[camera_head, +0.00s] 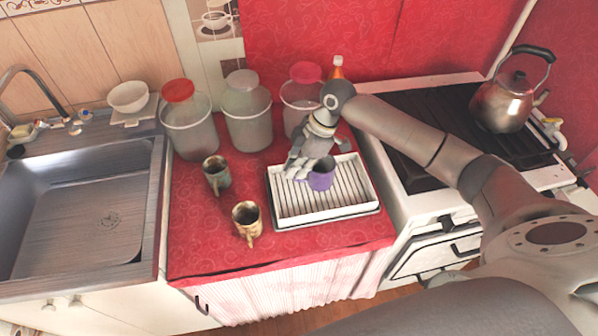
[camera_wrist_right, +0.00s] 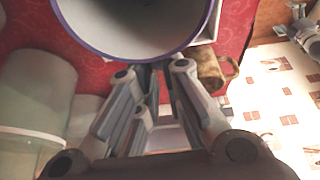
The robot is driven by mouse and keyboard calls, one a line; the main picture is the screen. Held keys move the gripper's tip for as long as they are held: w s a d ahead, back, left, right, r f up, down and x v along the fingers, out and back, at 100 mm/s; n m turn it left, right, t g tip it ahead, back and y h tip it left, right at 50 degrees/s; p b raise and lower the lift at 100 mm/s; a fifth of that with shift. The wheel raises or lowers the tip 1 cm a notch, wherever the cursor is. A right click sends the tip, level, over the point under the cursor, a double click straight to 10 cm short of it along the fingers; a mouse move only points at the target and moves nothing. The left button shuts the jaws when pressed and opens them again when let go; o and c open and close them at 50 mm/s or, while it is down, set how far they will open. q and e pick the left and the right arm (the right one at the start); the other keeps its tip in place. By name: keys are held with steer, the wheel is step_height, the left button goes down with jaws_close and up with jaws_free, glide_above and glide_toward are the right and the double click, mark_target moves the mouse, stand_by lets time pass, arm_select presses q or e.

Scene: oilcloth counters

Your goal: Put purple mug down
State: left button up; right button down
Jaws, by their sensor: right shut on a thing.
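My left gripper does not show in the head view.
A dark mug (camera_head: 216,174) and a brown mug (camera_head: 247,222) stand left of the tray on the red counter (camera_head: 205,250). Several lidded jars (camera_head: 248,115) line the back. The sink (camera_head: 75,215) is left; the stove with a kettle (camera_head: 503,100) is right.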

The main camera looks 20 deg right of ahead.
steer(key=f, duration=0.1)
steer(key=f+p, duration=0.1)
steer(key=d+f, duration=0.1)
steer(key=f, duration=0.1)
steer(key=shift+w, duration=0.35)
steer(key=shift+f, duration=0.2)
steer(key=shift+f, duration=0.2)
steer(key=c, duration=1.5)
jaws_free()
steer(key=shift+c, duration=0.2)
steer(key=shift+r, duration=0.1)
